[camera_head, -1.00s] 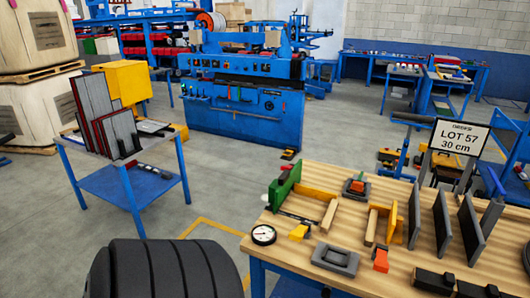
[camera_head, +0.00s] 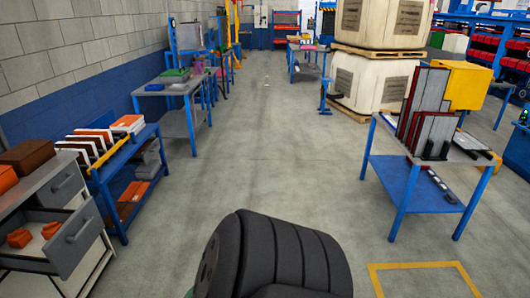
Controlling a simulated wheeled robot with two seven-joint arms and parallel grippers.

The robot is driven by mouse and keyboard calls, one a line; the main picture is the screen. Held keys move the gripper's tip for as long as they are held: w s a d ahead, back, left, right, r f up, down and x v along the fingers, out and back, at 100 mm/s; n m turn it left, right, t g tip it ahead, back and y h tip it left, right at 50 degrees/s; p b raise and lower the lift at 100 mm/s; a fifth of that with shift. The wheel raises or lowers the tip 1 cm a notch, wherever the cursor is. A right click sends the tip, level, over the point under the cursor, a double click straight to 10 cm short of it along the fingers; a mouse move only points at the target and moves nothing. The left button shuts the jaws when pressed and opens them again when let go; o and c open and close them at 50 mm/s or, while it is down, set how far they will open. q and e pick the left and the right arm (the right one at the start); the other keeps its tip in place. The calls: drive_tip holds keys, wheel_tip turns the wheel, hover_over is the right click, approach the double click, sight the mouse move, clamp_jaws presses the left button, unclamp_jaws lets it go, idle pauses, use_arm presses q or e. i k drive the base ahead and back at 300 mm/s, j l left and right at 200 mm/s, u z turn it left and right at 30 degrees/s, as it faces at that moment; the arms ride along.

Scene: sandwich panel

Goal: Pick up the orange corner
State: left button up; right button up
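Two small orange pieces lie in the open drawer (camera_head: 45,240) of a grey cabinet at the lower left. One orange piece (camera_head: 20,238) is near the drawer's left side, and the other orange piece (camera_head: 50,230) is to its right, further back. They look like small blocks or corners; they are too small to tell exactly. Neither of my grippers is in view. A black ribbed part of my own body fills the bottom middle.
A brown box (camera_head: 28,157) sits on the cabinet. A blue shelf cart (camera_head: 135,180) holds binders and orange-white stacks. A blue table (camera_head: 400,190) with grey panels stands at the right. Crates (camera_head: 375,80) stand behind it. The floor (camera_head: 270,150) between is clear.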

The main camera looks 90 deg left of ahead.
sight(49, 230)
drive_tip(key=j+u, duration=0.1)
drive_tip(key=u, duration=5.1)
